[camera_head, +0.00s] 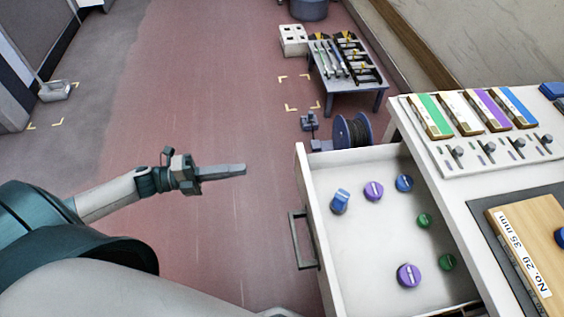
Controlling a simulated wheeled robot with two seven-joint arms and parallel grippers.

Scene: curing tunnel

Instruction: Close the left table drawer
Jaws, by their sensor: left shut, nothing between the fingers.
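The left table drawer (309,209) is pulled out from the white table (442,190) and stands open. Its front panel faces left and bears a dark bar handle (298,240). Several blue, purple and green round pieces lie inside, among them a purple one (408,275) and a blue one (340,201). My left gripper (240,170) is shut and empty, pointing right, to the left of the drawer front and apart from it. My right gripper is not in view.
On the table top are a panel with coloured blocks and sliders (490,149) and a wooden block labelled "No. 20 35 mm" (524,250). A low tool table (346,95) and a cable reel (352,131) stand beyond the drawer. Open red floor lies left of the drawer.

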